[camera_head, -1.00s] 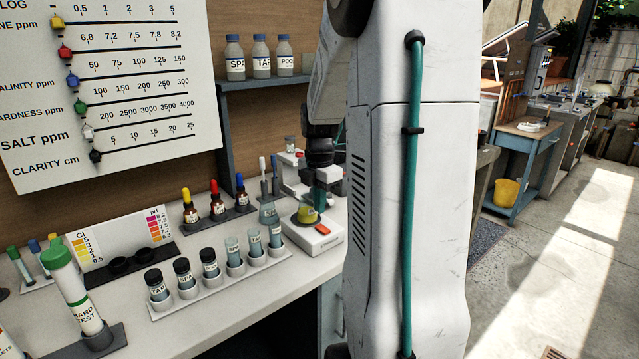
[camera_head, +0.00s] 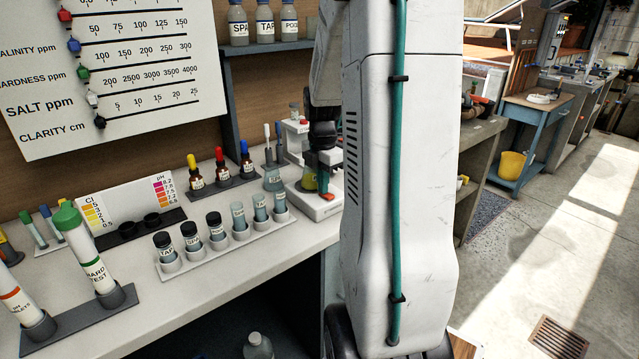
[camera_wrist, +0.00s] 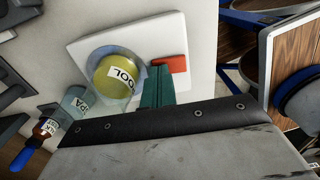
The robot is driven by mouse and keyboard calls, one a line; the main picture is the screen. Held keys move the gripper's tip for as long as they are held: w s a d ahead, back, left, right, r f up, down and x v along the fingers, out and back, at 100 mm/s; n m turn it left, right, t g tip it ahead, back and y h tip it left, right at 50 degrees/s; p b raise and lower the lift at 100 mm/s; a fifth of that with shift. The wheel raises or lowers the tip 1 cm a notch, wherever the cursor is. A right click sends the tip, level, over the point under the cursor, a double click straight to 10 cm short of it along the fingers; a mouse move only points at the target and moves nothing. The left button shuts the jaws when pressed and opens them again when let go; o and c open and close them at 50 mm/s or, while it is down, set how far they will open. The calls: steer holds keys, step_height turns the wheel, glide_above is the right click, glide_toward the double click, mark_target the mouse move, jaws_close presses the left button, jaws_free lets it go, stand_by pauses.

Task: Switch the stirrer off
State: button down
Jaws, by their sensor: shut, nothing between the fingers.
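The stirrer (camera_head: 312,207) is a low white plate on the bench, also seen from above in the wrist view (camera_wrist: 88,50). Its red switch (camera_wrist: 172,64) sits at one edge; in the head view the switch (camera_head: 328,197) shows just below my fingertips. A round vessel of yellow-green liquid labelled POOL (camera_wrist: 116,76) stands on the plate. My gripper (camera_wrist: 156,84) is shut and empty, its teal fingers between the vessel and the switch, very close to the switch. I cannot tell if they touch it. In the head view my gripper (camera_head: 325,176) partly hides the vessel (camera_head: 308,182).
A rack of several labelled vials (camera_head: 226,243) stands left of the stirrer. Dropper bottles (camera_head: 221,170) stand behind it. A glass labelled SPA (camera_wrist: 72,104) is near the POOL vessel. The bench front edge (camera_head: 250,270) is close; open floor lies to the right.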

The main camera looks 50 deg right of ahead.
steer(key=shift+s, duration=0.2)
steer(key=shift+s+a+r, duration=0.15)
steer(key=shift+s+r, duration=0.1)
steer(key=shift+s, duration=0.35)
steer(key=shift+r, duration=0.1)
step_height(320, 180, up, 14)
steer(key=w, duration=0.2)
steer(key=shift+d, duration=0.25)
stand_by(0.5)
